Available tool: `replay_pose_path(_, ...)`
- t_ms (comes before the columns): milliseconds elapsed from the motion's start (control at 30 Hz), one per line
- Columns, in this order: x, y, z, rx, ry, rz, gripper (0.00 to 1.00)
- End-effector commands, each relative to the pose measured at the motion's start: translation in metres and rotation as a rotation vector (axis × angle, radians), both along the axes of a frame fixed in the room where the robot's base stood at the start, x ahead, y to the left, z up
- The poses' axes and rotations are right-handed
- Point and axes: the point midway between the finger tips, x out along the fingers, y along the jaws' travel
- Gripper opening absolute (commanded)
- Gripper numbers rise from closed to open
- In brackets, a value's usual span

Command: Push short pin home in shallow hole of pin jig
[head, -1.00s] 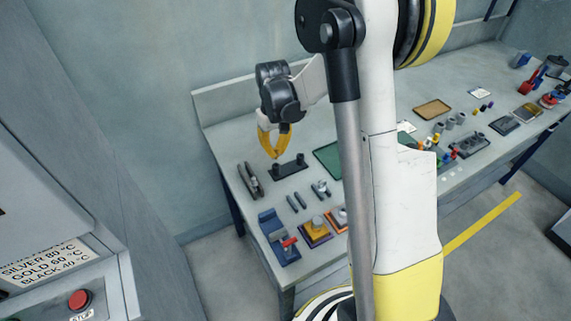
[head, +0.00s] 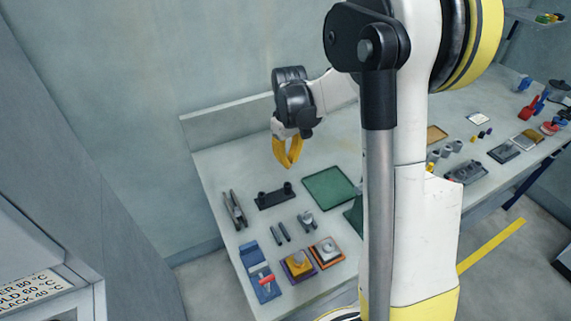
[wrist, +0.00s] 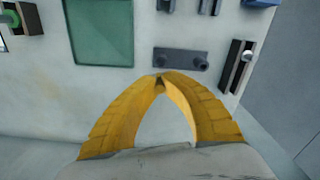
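The pin jig (head: 275,199) is a dark flat bar with two round raised bosses, lying on the grey bench. It also shows in the wrist view (wrist: 181,60), just beyond my fingertips. My gripper (head: 290,166) has yellow fingers and hangs above the bench, up and right of the jig in the head view. In the wrist view its fingertips (wrist: 160,79) meet, with no held pin clearly visible. I cannot tell whether a pin sits in either boss.
A dark tool holder (head: 234,210) stands left of the jig. A green mat (head: 330,189) lies to its right. A blue fixture with a red handle (head: 260,270) and orange-edged blocks (head: 326,251) stand near the front. A wall (head: 190,90) is behind.

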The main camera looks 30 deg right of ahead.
Motion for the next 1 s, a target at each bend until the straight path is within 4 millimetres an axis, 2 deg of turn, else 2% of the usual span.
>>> replay_pose_path(367,0.000,0.000,-0.004,0.000,0.000,-0.002,0.00)
replay_pose_path(1000,0.000,0.000,-0.057,0.000,0.000,-0.002,0.00)
